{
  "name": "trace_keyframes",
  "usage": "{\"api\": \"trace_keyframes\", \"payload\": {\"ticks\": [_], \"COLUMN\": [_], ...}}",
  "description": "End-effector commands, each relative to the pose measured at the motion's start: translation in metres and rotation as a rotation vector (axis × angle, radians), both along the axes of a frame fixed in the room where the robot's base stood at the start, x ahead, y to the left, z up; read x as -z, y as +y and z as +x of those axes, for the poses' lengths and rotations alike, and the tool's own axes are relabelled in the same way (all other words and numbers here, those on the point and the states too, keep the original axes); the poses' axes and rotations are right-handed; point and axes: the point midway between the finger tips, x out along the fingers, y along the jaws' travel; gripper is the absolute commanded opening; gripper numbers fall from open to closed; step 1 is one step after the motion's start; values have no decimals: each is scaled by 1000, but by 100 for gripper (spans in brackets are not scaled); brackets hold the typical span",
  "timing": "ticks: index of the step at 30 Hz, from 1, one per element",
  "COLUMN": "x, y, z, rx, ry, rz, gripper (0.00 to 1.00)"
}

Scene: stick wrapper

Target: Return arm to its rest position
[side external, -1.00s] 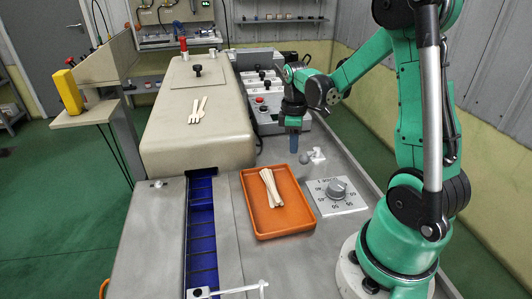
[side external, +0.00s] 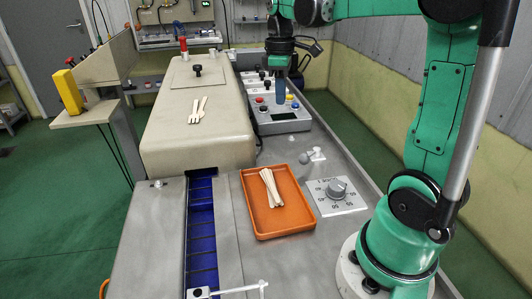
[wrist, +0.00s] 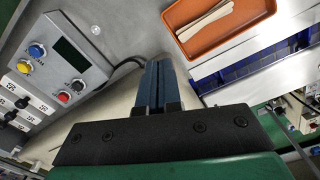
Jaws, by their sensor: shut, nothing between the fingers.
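My gripper (side external: 281,88) is above the control box in the side external view, pointing down. Its blue fingers are shut and empty; they also show in the wrist view (wrist: 155,85). In the wrist view the control box (wrist: 72,65) lies to the left of the fingers. In the side external view the control box (side external: 284,124) has a small screen and several coloured buttons. Whether the fingertips touch the box cannot be told.
An orange tray (side external: 293,219) with several wooden sticks (side external: 270,187) stands in front, beside a blue conveyor (side external: 201,240). A dial (side external: 337,188) is right of it. A beige machine cover (side external: 190,150) with wooden cutlery on top stands left of my gripper.

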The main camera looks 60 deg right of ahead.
Motion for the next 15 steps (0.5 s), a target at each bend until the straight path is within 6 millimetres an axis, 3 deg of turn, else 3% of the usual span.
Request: {"api": "trace_keyframes", "payload": {"ticks": [8, 15], "x": [6, 27], "y": [79, 140], "z": [-7, -24], "rx": [143, 298], "ry": [-276, -544], "rz": [-44, 61], "gripper": [0, 0]}}
